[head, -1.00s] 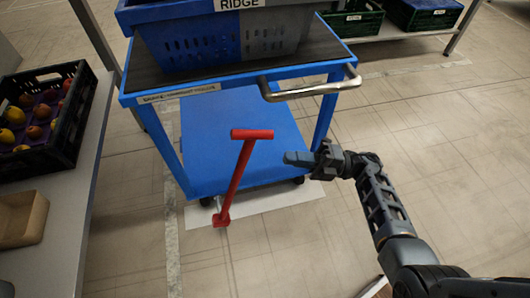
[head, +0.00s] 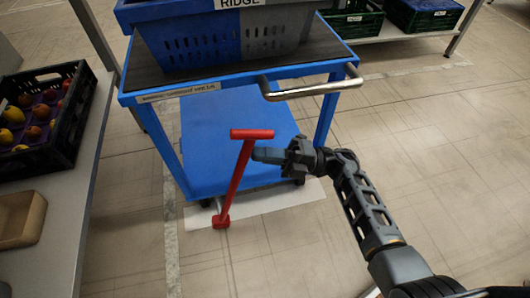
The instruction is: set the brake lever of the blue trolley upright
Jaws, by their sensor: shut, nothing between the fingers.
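The blue trolley (head: 190,92) stands ahead of me with a dark top deck, a blue lower shelf and a metal push handle (head: 310,90) at the front right. Its red brake lever (head: 236,180) rises from a foot near the floor to a crossbar at the top. The lever leans somewhat to the right in the picture. My gripper (head: 258,155) is shut and empty, just right of the lever's upper shaft, below the crossbar. Its fingertips are at or very near the shaft; I cannot tell whether they touch.
A blue and grey crate (head: 172,40) labelled RIDGE sits on the trolley. At left, a bench (head: 85,190) bears a black fruit crate (head: 62,140) and a tan tray (head: 38,233). A green crate (head: 350,28) and a blue crate (head: 432,14) stand at the back right. The right-hand floor is clear.

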